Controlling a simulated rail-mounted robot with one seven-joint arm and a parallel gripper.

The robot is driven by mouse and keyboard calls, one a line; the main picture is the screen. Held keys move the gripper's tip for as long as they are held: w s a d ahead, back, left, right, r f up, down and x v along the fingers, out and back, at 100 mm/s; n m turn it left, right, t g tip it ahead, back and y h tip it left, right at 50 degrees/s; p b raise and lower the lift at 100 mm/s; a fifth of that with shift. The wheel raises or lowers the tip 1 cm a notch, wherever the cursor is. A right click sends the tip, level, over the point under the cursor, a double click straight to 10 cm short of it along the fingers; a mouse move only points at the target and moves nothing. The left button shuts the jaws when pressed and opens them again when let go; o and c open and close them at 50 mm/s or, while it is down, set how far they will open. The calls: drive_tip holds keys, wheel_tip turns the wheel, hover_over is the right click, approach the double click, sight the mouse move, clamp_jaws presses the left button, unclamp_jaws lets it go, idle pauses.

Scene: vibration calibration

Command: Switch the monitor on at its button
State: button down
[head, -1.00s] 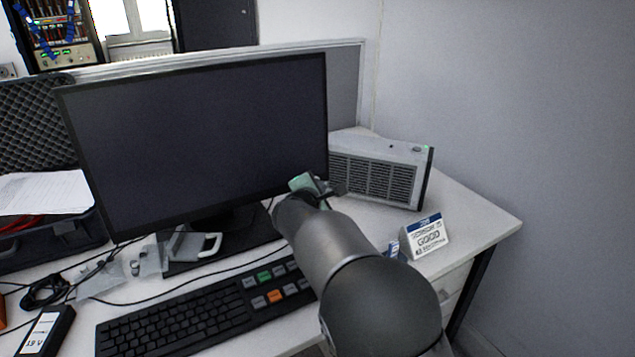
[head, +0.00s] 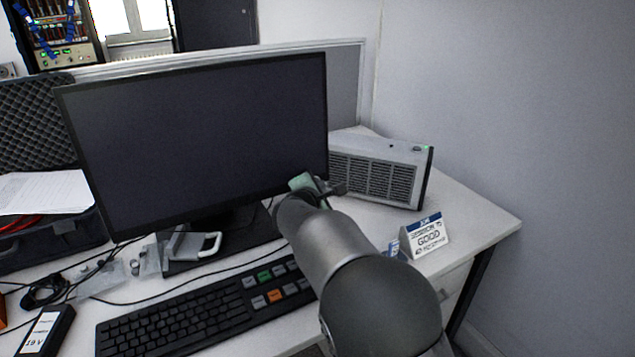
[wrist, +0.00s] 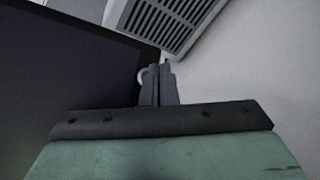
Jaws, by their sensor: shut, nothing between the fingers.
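The monitor (head: 190,130) stands on the desk with a dark screen. In the wrist view its dark panel (wrist: 50,75) fills the left side. My gripper (head: 338,188) is at the lower right corner of the monitor in the head view. In the wrist view my gripper's fingers (wrist: 158,75) are together with nothing between them, close to the monitor's corner. I cannot tell whether they touch it. The button cannot be made out in either view; my gripper and arm cover part of that corner.
A grey vented box (head: 380,168) stands right behind my gripper, with a green light on top; its grille (wrist: 165,20) shows in the wrist view. A keyboard (head: 190,318) lies in front of the monitor. A small sign (head: 428,236) stands at right. Cables lie at left.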

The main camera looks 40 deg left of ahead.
drive_tip(key=shift+a, duration=0.1)
idle(0.6)
drive_tip(key=shift+w+a, duration=0.15)
drive_tip(key=shift+a, duration=0.15)
drive_tip(key=shift+d+f, duration=0.1)
drive_tip(key=shift+s+d+b, duration=0.2)
drive_tip(key=shift+d+b, duration=0.1)
drive_tip(key=shift+b, duration=0.35)
